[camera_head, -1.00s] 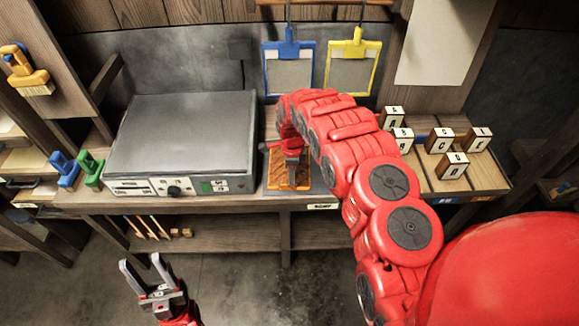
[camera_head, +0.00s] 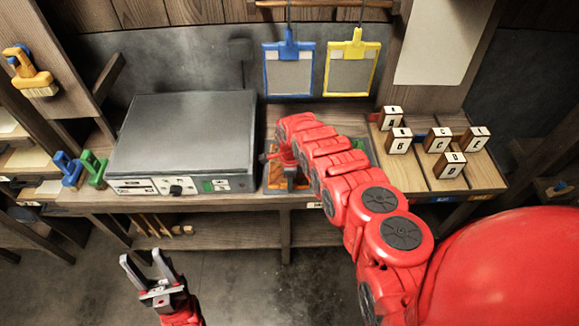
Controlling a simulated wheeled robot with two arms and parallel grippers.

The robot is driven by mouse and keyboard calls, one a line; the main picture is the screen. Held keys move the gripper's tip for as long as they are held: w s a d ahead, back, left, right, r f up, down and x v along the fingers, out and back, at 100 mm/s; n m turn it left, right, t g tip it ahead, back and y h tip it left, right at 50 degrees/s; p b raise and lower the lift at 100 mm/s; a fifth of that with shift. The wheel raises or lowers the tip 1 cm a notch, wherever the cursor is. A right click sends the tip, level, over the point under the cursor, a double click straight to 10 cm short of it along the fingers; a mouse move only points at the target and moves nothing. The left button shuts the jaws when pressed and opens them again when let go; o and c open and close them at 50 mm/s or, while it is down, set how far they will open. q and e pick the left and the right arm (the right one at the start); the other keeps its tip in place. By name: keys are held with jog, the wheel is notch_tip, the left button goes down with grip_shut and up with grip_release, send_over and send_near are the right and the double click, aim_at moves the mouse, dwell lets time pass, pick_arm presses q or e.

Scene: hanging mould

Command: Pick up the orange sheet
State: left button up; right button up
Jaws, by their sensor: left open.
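The orange sheet (camera_head: 275,181) lies on the wooden bench between the grey box and the lettered blocks. Only its left part and some lower bits show; my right arm and gripper cover the rest. My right gripper (camera_head: 287,176) is over the sheet, pointing down. Its fingertips are hidden, so I cannot tell whether it touches or grips the sheet. My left gripper (camera_head: 142,260) is open and empty, in front of the bench at the lower left, well away from the sheet.
A grey box (camera_head: 185,130) with a control panel stands left of the sheet. Blue (camera_head: 289,70) and yellow (camera_head: 352,68) frames hang behind. Several lettered blocks (camera_head: 437,140) stand on the right. Blue (camera_head: 68,168) and green (camera_head: 93,167) tools stand at left.

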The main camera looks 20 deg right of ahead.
grip_shut()
dwell(0.3)
